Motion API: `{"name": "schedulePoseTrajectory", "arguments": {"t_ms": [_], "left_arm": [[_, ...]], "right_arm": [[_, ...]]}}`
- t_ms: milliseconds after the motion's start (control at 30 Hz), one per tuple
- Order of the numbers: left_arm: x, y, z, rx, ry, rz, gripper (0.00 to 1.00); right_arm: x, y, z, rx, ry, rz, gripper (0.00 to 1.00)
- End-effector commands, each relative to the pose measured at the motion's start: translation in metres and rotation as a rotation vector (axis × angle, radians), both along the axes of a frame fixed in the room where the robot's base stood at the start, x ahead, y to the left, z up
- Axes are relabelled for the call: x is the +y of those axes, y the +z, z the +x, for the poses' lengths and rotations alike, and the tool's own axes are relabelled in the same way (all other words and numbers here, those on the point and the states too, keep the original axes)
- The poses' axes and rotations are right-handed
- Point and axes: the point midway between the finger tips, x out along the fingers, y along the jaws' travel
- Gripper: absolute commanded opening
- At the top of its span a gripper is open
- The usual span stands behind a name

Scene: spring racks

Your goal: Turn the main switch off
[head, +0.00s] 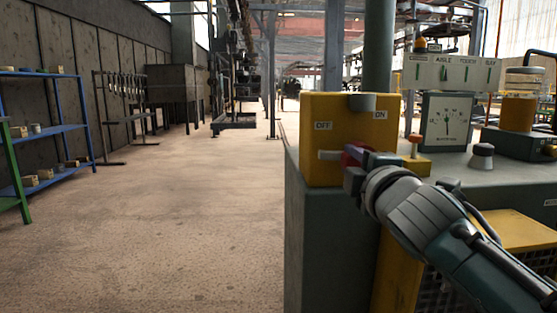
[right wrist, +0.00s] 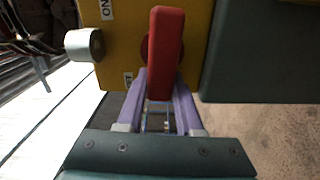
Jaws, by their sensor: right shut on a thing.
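The main switch is a yellow box (head: 312,105) on the dark green cabinet, with an OFF label (head: 323,125) at left and an ON label (head: 380,115) at right. Its red handle (right wrist: 166,50) fills the middle of the right wrist view. In the head view the handle is mostly hidden behind my right gripper (head: 352,168). My right gripper (right wrist: 160,92) has its two purple fingers on either side of the handle's near end and is shut on it. I cannot tell the handle's exact angle. My left gripper is not in view.
A grey round part (head: 362,103) stands at the box's top edge; it also shows in the right wrist view (right wrist: 84,45). The floor at left is clear up to the blue shelves (head: 55,130).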

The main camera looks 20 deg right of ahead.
Motion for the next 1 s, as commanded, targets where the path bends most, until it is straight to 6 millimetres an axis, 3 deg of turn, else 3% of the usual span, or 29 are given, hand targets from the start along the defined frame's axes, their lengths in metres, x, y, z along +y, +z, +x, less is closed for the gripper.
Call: {"name": "schedulePoseTrajectory", "arguments": {"t_ms": [733, 767, 1000], "left_arm": [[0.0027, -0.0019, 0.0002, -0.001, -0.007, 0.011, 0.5], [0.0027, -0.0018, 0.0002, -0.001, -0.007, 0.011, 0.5], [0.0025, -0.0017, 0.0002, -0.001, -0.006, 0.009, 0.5]], "right_arm": [[-0.0056, -0.0075, -0.0015, 0.035, -0.014, -0.084, 0.0], [-0.0056, -0.0075, -0.0015, 0.035, -0.014, -0.084, 0.37], [-0.0047, -0.0058, -0.0011, 0.031, -0.013, -0.082, 0.64]]}}
